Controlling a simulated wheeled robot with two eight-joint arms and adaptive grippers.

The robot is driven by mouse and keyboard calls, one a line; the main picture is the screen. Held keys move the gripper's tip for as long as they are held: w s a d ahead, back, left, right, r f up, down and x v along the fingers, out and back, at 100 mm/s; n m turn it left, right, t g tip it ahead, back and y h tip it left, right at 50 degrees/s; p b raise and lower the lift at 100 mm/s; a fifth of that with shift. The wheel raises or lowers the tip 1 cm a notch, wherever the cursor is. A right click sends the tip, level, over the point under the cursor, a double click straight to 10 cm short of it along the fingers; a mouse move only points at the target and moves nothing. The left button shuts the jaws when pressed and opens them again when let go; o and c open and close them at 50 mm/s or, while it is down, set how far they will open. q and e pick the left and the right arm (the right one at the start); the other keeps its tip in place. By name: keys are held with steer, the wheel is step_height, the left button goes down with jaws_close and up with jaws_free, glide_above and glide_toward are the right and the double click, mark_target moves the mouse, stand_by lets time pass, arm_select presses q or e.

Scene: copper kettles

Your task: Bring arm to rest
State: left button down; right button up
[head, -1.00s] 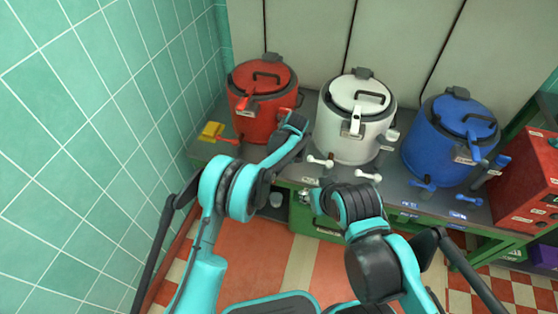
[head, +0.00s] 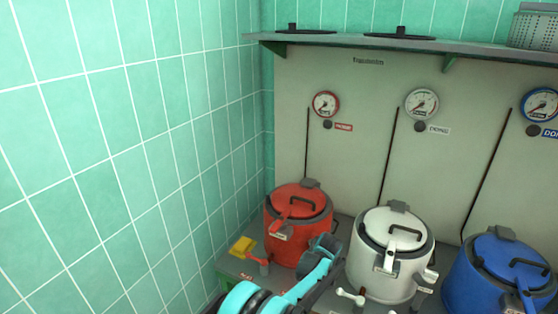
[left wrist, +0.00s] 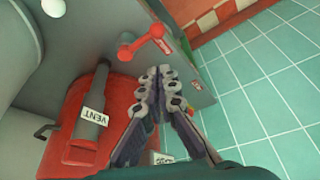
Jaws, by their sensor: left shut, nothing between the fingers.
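My left gripper (left wrist: 158,86) is shut and empty in the left wrist view, its fingers pressed close together. Behind it is the red kettle (left wrist: 88,125) with a grey pipe marked VENT. A red valve handle (left wrist: 140,42) sits on the counter beyond the fingertips, apart from them as far as I can tell. In the head view my left arm comes in at the bottom, its far end beside the red kettle (head: 298,232); the fingers cannot be made out there. My right gripper is not in view.
A white kettle (head: 375,270) and a blue kettle (head: 485,275) stand to the right on the counter. A yellow block (head: 243,245) lies left of the red kettle. A shelf (head: 400,43) runs above gauges. The tiled wall (head: 130,160) closes the left side.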

arm_select(q)
steer(key=s+a+r+m+h, duration=0.1)
steer(key=s+a+r, duration=0.3)
steer(key=a+r, duration=0.25)
steer(key=s+a+r+m+t, duration=0.1)
steer(key=s+a+r, duration=0.2)
steer(key=a+r, duration=0.35)
steer(key=s+a+r+m+h, duration=0.1)
steer(key=s+a+r+m, duration=0.1)
steer(key=s+a+r, duration=0.35)
steer(key=s+a+m+t, duration=0.1)
steer(key=s+a, duration=0.4)
steer(key=s, duration=0.4)
steer(key=s+a+r+m+t, duration=0.1)
steer(key=s+a+m+t, duration=0.1)
steer(key=s+a, duration=0.4)
steer(key=s, duration=0.4)
steer(key=shift+s+r, duration=0.15)
steer(key=shift+s, duration=0.15)
